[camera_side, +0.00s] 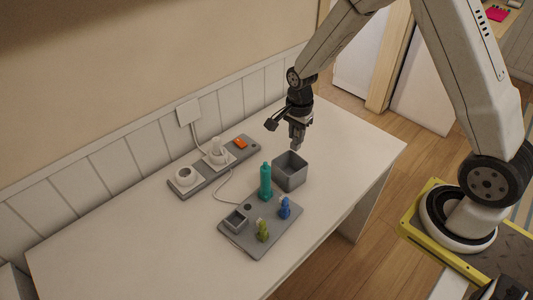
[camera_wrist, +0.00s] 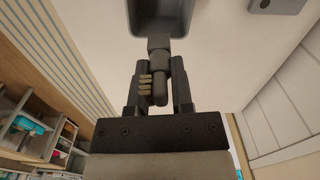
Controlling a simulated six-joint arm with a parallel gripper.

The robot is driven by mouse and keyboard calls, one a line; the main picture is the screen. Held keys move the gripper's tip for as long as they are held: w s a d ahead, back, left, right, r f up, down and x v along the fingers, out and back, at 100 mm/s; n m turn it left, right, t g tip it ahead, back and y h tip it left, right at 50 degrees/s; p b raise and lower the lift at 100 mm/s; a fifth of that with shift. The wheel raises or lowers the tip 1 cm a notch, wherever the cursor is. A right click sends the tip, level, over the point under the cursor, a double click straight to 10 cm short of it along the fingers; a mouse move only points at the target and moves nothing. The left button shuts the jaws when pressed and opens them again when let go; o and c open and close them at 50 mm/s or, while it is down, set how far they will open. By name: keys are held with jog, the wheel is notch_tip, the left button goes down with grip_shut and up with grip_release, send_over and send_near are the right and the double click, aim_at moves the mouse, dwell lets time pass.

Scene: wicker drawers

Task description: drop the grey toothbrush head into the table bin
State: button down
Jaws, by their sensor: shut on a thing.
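The grey toothbrush head (camera_wrist: 161,84) is between the fingers of my gripper (camera_side: 297,146) in the wrist view, with pale bristles on its left side. My gripper is shut on it. In the side view the head is too small to tell apart from the fingers. The grey, square, open-topped table bin (camera_side: 289,174) stands on the white table. My gripper hangs over the bin's far rim in that view, pointing down. The bin also shows at the top of the wrist view (camera_wrist: 160,22), cut off by the frame edge.
A grey tray (camera_side: 250,241) in front of the bin bears a teal toothbrush handle (camera_side: 265,180), a blue head (camera_side: 285,209) and a green head (camera_side: 262,231). A grey strip (camera_side: 208,180) behind holds white chargers and an orange piece (camera_side: 240,143). The table's right is clear.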

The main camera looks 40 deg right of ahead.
jog(key=shift+f, duration=0.15)
jog(key=shift+f, duration=2.8)
jog(key=shift+c, duration=2.1)
grip_release()
jog(key=shift+r, duration=0.1)
jog(key=shift+r, duration=3.8)
jog(key=shift+a+r, duration=0.1)
